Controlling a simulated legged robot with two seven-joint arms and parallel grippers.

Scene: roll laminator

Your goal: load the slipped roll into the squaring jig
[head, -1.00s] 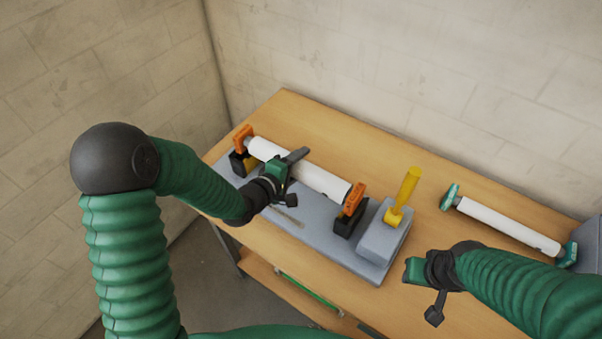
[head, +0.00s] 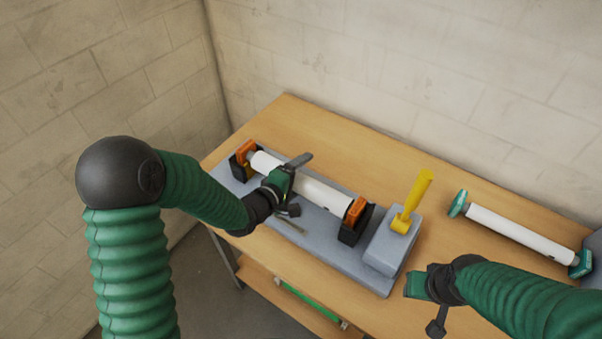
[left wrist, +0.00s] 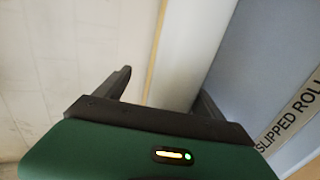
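The white roll with orange end blocks (head: 322,194) lies along the grey jig base (head: 335,254). Its orange ends sit down in the black holders (head: 353,232) at either end of the base. My left gripper (head: 297,184) straddles the roll's middle, one finger on each side. In the left wrist view the white roll (left wrist: 188,50) runs between the spread fingers, with a gap at the left finger. A label there reads "SLIPPED ROLL" (left wrist: 292,112). My right gripper (head: 415,284) is at lower right, away from the roll; its fingers are unclear.
A grey block with a yellow lever (head: 418,195) stands at the base's right end. A second white roll with teal ends (head: 510,229) lies farther right. The wooden table (head: 310,125) is clear behind the jig. Walls rise behind and at left.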

